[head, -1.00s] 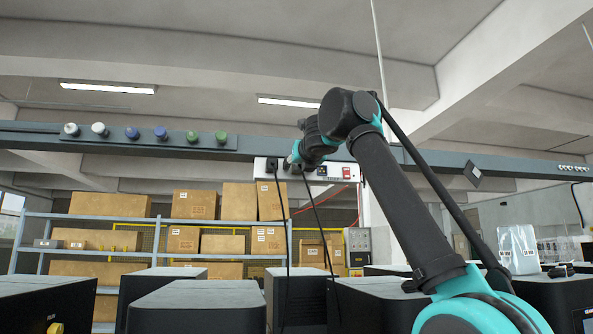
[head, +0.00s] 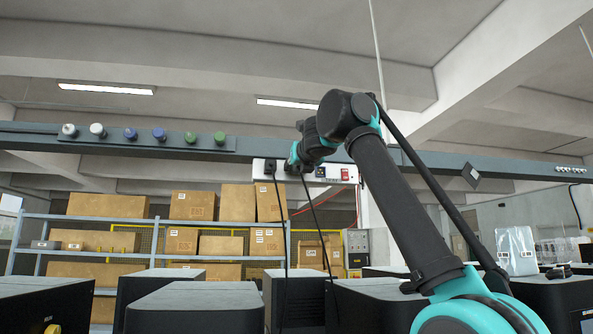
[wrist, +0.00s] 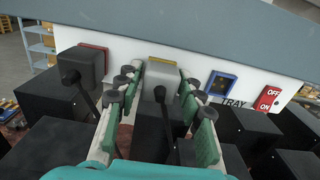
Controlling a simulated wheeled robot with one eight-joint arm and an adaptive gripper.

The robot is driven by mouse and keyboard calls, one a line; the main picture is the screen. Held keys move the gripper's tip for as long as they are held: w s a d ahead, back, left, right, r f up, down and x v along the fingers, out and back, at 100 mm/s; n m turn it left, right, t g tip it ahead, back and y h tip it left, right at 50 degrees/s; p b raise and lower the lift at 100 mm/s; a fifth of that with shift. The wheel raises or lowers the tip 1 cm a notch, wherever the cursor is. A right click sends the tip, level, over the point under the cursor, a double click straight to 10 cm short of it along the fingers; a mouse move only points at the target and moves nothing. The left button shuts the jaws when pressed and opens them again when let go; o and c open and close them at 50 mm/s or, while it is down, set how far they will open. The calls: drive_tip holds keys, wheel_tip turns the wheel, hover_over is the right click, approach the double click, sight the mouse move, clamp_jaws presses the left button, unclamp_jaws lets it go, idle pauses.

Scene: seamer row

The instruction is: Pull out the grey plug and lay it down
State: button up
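The grey plug (wrist: 160,84) sits in the yellow-framed socket (wrist: 161,61) of a white power strip (wrist: 211,66), with its dark cord hanging down. My gripper (wrist: 158,92) is open, one green-padded finger on each side of the grey plug. I cannot tell whether either finger touches it. In the head view my gripper (head: 298,156) is at the strip (head: 265,169), and my wrist hides the grey plug. A darker plug (wrist: 82,66) sits in the red-framed socket to the left.
Right of the grey plug are a blue-framed socket (wrist: 222,84) with no plug, a "TRAY" label and a red OFF/ON switch (wrist: 268,97). Black boxes (wrist: 243,126) stand below the strip. A grey beam (head: 440,166) runs above it. Shelves with cartons (head: 110,205) stand behind.

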clamp_jaws()
drive_tip(key=shift+s, duration=0.1)
drive_tip(key=shift+v, duration=2.8)
